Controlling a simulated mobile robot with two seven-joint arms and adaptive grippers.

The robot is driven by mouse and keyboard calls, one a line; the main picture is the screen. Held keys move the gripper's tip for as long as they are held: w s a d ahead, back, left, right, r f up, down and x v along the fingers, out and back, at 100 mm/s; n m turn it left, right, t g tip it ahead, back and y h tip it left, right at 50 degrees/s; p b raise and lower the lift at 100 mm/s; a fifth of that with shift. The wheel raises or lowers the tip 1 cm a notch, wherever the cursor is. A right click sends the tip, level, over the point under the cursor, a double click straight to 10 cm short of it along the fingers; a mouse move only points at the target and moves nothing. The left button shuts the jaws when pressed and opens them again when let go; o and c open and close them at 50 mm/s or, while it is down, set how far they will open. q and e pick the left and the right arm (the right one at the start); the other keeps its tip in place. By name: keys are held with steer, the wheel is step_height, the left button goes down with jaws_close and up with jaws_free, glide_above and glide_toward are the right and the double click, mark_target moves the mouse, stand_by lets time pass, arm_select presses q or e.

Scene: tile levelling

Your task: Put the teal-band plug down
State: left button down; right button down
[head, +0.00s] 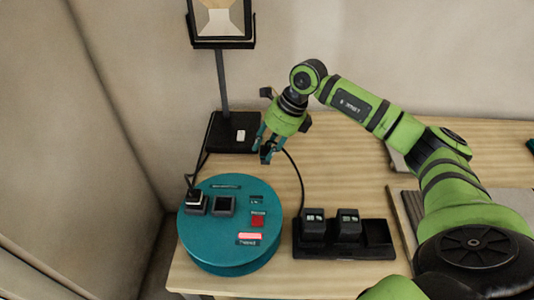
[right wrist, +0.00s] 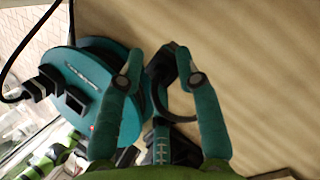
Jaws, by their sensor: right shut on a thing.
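My right gripper (head: 268,146) is shut on a dark plug (head: 267,156), held above the table between the lamp base and the round teal cable reel (head: 223,255). In the right wrist view, the plug (right wrist: 162,66) sits between the two teal fingertips, with its black cable curling below it. The teal band cannot be made out clearly. A black cable runs from near the plug down to the black charger (head: 345,252). The reel top has a dark plug with a pale band (head: 194,197) in its left socket and an empty-looking socket (head: 225,205) beside it. My left gripper is not in view.
A lamp (head: 221,85) on a black base (head: 232,134) stands behind the reel. The charger holds two battery packs (head: 313,224), with an empty bay at its right. The wooden table (head: 340,180) is mostly bare between reel, charger and my right arm.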

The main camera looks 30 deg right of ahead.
steer(key=shift+f+p, duration=0.4)
steer(key=shift+f, duration=1.65)
steer(key=shift+f, duration=0.1)
steer(key=c, duration=0.9)
jaws_free()
steer(key=shift+o, duration=0.2)
steer(key=b+v, duration=0.1)
steer(key=v, duration=1.1)
